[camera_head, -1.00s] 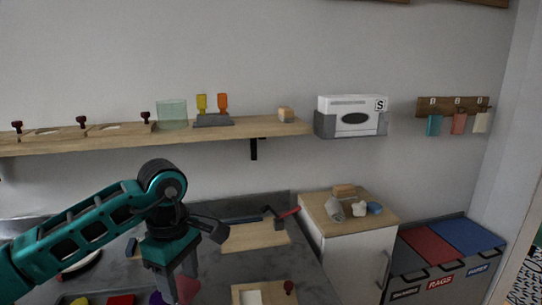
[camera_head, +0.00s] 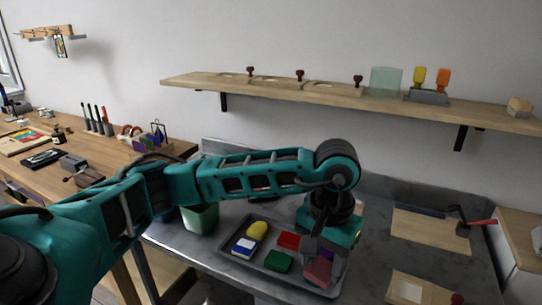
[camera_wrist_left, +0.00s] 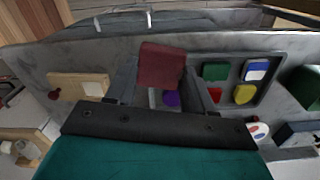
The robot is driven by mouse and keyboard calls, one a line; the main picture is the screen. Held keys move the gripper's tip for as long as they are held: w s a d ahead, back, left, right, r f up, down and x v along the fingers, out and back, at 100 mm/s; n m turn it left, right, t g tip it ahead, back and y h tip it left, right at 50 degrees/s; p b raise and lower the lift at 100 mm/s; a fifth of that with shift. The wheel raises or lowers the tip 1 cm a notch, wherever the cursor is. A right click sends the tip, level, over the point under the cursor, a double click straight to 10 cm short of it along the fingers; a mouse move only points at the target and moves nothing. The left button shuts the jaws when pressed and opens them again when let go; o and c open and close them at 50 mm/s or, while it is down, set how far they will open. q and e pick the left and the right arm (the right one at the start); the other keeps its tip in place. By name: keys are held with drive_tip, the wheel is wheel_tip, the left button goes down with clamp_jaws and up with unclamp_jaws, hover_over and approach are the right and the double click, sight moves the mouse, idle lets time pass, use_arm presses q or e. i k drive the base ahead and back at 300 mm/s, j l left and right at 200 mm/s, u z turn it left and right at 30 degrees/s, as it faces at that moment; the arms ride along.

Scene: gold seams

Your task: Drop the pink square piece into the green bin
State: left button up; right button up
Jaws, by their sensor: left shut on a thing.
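My left gripper (camera_head: 322,268) is shut on the pink square piece (camera_head: 318,273). It holds the piece over the right end of the grey tray (camera_head: 293,284). In the left wrist view the piece (camera_wrist_left: 161,66) looks dark red and stands between the fingers (camera_wrist_left: 160,85), with the tray behind it. The green bin (camera_head: 200,219) stands on the grey worktop left of the tray, partly hidden by my left arm. The bin also shows at the right edge of the left wrist view (camera_wrist_left: 302,86). My right gripper is not in view.
The tray holds a yellow piece (camera_head: 257,230), a blue-and-white piece (camera_head: 243,247), a red piece (camera_head: 288,240), a green piece (camera_head: 279,262) and a purple piece (camera_wrist_left: 171,98). A wooden shelf (camera_head: 300,92) runs above. A wooden board (camera_head: 430,232) lies at right.

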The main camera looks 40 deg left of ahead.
sight(196, 225)
drive_tip(key=u, duration=1.75)
drive_tip(key=z, duration=1.15)
drive_tip(key=j+z, duration=0.6)
drive_tip(key=j, duration=1.1)
drive_tip(key=i, duration=0.05)
